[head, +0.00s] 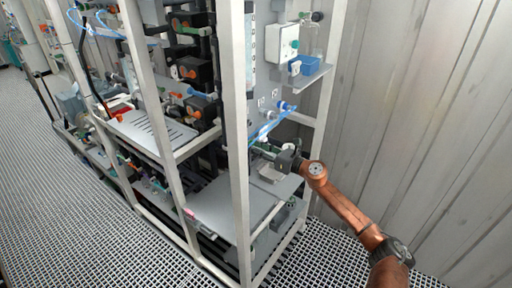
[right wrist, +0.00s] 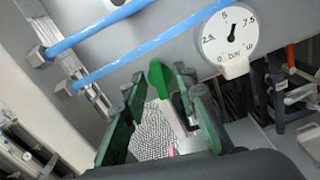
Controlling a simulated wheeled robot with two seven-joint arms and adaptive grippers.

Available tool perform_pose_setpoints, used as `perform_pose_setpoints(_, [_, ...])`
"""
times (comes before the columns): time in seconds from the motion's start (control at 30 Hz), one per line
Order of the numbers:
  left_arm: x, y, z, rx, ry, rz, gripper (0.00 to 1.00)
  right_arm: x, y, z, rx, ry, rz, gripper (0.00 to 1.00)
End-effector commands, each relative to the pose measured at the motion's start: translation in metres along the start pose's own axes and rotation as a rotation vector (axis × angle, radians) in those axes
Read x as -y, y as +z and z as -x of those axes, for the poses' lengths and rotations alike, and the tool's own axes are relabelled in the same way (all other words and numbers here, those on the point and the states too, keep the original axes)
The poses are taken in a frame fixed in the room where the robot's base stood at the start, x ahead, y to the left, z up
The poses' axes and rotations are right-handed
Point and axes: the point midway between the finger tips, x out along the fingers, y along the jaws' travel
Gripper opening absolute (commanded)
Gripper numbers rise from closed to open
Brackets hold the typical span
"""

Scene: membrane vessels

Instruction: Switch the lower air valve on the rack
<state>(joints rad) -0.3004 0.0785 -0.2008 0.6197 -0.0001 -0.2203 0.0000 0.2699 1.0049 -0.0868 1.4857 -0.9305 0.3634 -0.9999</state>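A green valve handle (right wrist: 158,76) shows in the right wrist view, below the blue tubes and left of a round pressure gauge (right wrist: 231,38). My right gripper (right wrist: 163,100) is open, with its two green-padded fingers apart. The handle appears in the gap near the fingertips; whether either finger touches it I cannot tell. In the head view my right gripper (head: 264,150) reaches into the right end of the white-framed rack (head: 238,130), under the blue tubes (head: 268,127). The handle is too small to make out there. My left gripper is not in view.
A rack post stands just left of my right gripper. A small shelf with a blue bin (head: 310,66) juts out above it, and a grey shelf plate (head: 225,205) lies below. A corrugated wall (head: 420,90) is at the right. Grated floor lies in front.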

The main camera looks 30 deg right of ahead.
Motion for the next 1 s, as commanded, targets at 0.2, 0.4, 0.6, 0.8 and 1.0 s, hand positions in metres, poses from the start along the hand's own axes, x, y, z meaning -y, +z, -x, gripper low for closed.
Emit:
perform_pose_setpoints(0.2, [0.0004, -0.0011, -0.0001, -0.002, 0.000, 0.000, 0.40, 0.0000, 0.0002, 0.0003, 0.001, 0.000, 0.000, 0.17])
perform_pose_setpoints(0.4, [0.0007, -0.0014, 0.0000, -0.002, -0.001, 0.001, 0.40, 0.0001, 0.0003, 0.0003, 0.001, 0.000, 0.000, 0.03])
perform_pose_setpoints(0.6, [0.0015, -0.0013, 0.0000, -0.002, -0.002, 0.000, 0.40, 0.0002, 0.0004, 0.0004, 0.001, -0.001, 0.000, 0.00])
perform_pose_setpoints(0.8, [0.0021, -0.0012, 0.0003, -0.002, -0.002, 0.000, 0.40, 0.0003, 0.0006, 0.0005, 0.001, -0.001, -0.005, 0.00])
perform_pose_setpoints(1.0, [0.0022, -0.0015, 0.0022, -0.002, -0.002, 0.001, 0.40, 0.0004, 0.0011, 0.0005, 0.001, -0.001, -0.054, 0.00])
